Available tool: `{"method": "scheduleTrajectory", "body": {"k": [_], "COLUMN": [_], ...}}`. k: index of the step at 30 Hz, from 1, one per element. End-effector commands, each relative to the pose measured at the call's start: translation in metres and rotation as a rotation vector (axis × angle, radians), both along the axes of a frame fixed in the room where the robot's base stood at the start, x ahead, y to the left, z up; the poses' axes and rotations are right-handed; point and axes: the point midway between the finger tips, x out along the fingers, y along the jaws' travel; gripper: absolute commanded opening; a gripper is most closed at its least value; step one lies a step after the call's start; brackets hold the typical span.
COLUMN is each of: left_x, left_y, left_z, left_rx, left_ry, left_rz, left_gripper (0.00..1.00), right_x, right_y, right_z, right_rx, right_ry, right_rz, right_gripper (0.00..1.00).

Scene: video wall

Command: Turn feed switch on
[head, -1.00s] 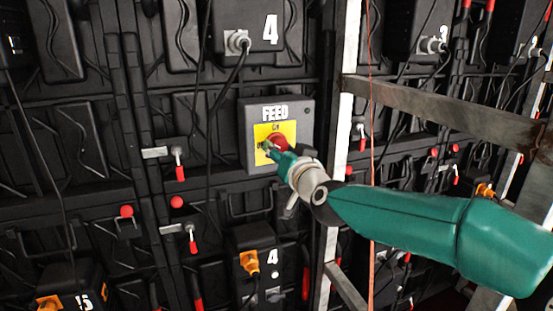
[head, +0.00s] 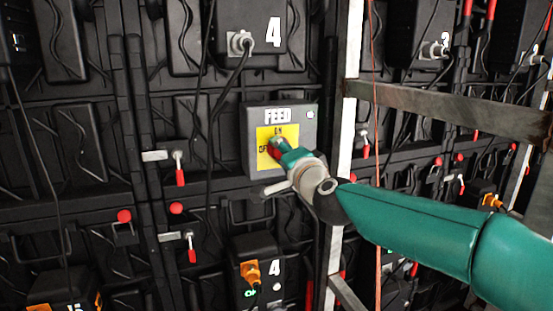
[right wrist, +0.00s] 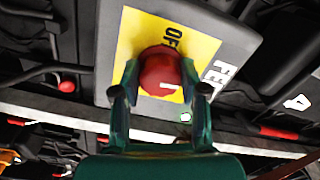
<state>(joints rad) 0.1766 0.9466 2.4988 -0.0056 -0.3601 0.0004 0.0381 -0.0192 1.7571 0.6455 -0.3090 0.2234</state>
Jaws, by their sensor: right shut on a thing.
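The feed switch is a grey box (head: 305,140) marked FEED on the wall, with a yellow plate (head: 262,136) lettered ON at the top and OFF at the left. A red knob (right wrist: 160,72) sits on the plate. My right gripper (head: 277,150) is shut on the knob, with one finger on each side in the right wrist view (right wrist: 163,85). A short white mark shows on the knob's face. OFF is readable above the knob there; ON is hidden. A small pale light (head: 311,114) shows at the box's upper right corner. My left gripper is not in view.
A metal frame with an upright (head: 346,120) and a crossbar (head: 450,108) stands right of the box, close to my right arm. Black panels with cables, red-handled latches (head: 179,170) and a box numbered 4 (head: 256,268) surround the switch.

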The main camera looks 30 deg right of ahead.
Motion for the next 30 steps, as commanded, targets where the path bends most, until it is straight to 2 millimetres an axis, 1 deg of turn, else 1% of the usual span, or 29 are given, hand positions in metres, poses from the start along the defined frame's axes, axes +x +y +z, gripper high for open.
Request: {"method": "scheduleTrajectory", "body": {"k": [1, 9, 23, 24, 28, 30], "left_x": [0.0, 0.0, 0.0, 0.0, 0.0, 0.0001], "left_y": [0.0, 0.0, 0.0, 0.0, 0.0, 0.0], "left_z": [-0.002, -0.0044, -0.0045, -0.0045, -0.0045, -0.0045], "left_rx": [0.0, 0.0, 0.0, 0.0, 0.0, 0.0], "left_ry": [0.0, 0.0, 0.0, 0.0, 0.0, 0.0], "left_rz": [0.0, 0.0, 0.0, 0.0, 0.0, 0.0], "left_gripper": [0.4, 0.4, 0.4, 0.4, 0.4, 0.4], "right_x": [0.0014, 0.0013, 0.0013, 0.0013, 0.0009, 0.0006], "right_y": [0.0026, 0.0025, 0.0022, 0.0022, 0.0016, 0.0012], "right_z": [-0.0031, -0.0022, -0.0019, -0.0019, -0.0014, -0.0009], "right_rx": [0.024, 0.107, 0.122, 0.122, 0.122, 0.121], "right_ry": [0.0, -0.02, -0.023, -0.023, -0.025, -0.025], "right_rz": [0.008, 0.008, 0.006, 0.006, 0.004, 0.003], "right_gripper": [0.08, 0.08, 0.08, 0.46, 0.68, 0.68]}}
